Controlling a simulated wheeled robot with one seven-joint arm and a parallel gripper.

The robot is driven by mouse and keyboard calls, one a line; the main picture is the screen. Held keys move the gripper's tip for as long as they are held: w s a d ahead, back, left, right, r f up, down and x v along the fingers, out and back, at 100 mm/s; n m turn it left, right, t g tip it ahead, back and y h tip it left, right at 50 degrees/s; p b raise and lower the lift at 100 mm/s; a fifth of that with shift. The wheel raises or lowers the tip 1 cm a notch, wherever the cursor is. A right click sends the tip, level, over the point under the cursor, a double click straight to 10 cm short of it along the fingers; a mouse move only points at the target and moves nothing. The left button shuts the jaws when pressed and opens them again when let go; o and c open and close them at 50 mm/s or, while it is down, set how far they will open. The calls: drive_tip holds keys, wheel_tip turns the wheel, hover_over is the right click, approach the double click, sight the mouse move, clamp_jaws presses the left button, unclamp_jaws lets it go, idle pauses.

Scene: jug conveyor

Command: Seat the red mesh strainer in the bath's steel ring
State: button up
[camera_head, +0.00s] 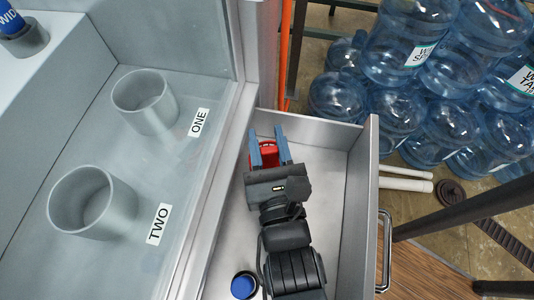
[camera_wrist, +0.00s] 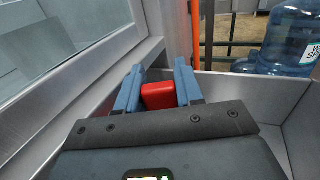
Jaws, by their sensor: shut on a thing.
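My gripper (camera_head: 268,143) is over the steel drawer, its two blue-grey fingers pointing toward the drawer's far end. It is shut on a red thing (camera_head: 268,152), which I take for the strainer. In the wrist view my gripper (camera_wrist: 158,85) has the red thing (camera_wrist: 158,96) between its fingers, showing as a plain red block. No mesh can be made out, and the rest of it is hidden by the fingers and my wrist. I cannot tell whether it touches the drawer floor. No bath or steel ring can be made out in either view.
The steel drawer (camera_head: 341,190) has raised walls around my arm, and a blue-topped round thing (camera_head: 243,286) in it. Left, behind a clear pane, stand grey cups by labels ONE (camera_head: 152,112) and TWO (camera_head: 104,222). Large water jugs (camera_head: 397,45) are stacked at right.

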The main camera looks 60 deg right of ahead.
sight(267, 163)
drive_tip(key=shift+f+b, duration=0.35)
drive_tip(key=shift+f, duration=3.6)
drive_tip(key=shift+f, duration=0.15)
drive_tip(key=o, duration=1.1)
drive_tip(key=v, duration=0.7)
drive_tip(key=shift+s+a+b, duration=0.2)
drive_tip(key=shift+b, duration=0.2)
